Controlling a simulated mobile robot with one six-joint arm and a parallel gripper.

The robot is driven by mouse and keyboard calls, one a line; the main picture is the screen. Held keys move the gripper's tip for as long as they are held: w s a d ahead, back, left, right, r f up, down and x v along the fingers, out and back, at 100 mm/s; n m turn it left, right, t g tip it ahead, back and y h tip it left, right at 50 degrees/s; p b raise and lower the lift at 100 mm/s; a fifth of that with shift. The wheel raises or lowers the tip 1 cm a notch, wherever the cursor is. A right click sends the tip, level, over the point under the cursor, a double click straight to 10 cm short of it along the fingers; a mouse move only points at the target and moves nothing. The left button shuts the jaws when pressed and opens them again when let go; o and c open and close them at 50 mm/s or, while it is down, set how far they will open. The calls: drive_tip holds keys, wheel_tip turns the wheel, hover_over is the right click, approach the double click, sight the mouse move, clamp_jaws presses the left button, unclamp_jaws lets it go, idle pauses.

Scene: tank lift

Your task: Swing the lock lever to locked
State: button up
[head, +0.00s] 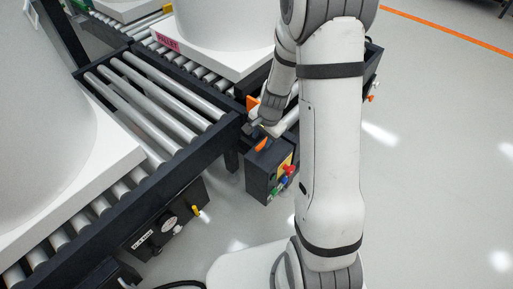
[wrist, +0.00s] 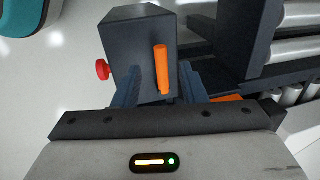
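An orange lever (wrist: 162,68) stands out from the top of a dark control box (wrist: 135,38) in the wrist view. In the head view, the orange lever (head: 262,144) shows on top of the box (head: 258,180), just below my gripper (head: 259,131). In the wrist view, my gripper (wrist: 160,86) has its two dark fingers apart, with the lever in the gap and nearer the right finger. I see no clear contact. Whether the lever sits at locked cannot be read here.
The box's side carries a red knob (wrist: 102,69), also seen in the head view (head: 289,170). Another orange part (head: 252,103) is at the conveyor's end. Roller conveyors (head: 150,100) with large white tanks fill the left. A lower panel (head: 165,225) has a yellow lever. Floor at right is clear.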

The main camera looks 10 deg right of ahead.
sight(258, 147)
drive_tip(key=f, duration=0.1)
drive_tip(key=f+b, duration=0.1)
drive_tip(key=f, duration=0.3)
drive_tip(key=shift+w+a+b, duration=0.3)
drive_tip(key=shift+w, duration=0.1)
drive_tip(key=shift+r, duration=0.1)
clamp_jaws()
drive_tip(key=shift+a, duration=0.25)
